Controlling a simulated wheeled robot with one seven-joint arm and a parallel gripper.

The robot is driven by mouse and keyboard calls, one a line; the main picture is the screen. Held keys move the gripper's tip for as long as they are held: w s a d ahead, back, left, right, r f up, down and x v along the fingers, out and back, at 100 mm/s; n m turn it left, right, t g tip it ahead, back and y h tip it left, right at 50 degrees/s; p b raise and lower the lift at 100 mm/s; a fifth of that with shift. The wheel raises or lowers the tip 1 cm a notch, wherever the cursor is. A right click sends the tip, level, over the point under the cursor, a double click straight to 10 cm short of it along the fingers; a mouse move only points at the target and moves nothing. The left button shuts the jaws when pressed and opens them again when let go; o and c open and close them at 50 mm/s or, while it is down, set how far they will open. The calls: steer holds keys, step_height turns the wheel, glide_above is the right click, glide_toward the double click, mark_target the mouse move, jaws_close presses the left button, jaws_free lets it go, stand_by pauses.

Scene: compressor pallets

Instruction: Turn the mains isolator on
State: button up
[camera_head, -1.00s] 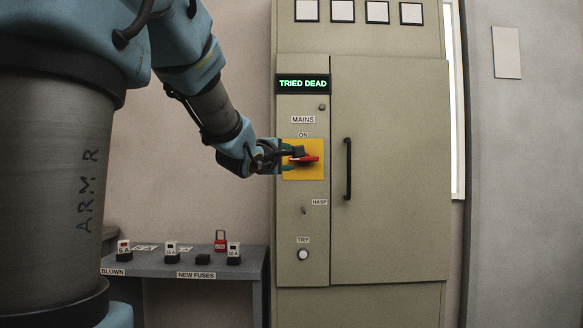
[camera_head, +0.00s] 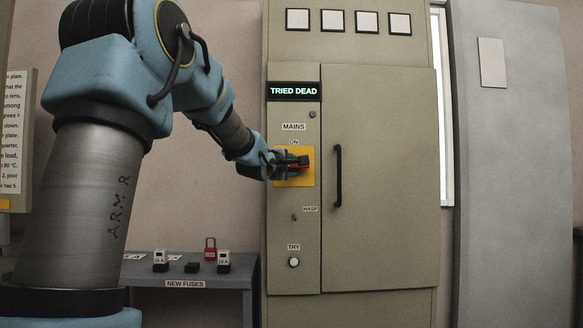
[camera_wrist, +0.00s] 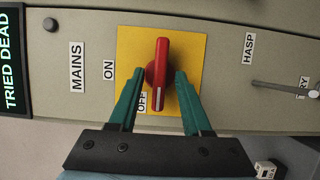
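The mains isolator is a red rotary handle (camera_wrist: 160,62) on a yellow plate (camera_wrist: 192,42). In the wrist view the handle's white mark points at the OFF label (camera_wrist: 142,101), and the ON label (camera_wrist: 109,70) is a quarter turn away. My gripper (camera_wrist: 159,76) has its two green fingers on either side of the handle, with a gap visible on the left; contact on the right is unclear. In the head view my gripper (camera_head: 284,164) is at the yellow plate (camera_head: 307,180) and partly hides the handle.
The cabinet display (camera_head: 294,91) reads TRIED DEAD. A black door handle (camera_head: 338,176) stands out to the right. Below are the HASP fitting (camera_head: 294,217) and the TRY button (camera_head: 294,263). A shelf (camera_head: 222,282) at lower left holds fuses and a red padlock (camera_head: 210,249).

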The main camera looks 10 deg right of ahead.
jaws_close()
stand_by(0.3)
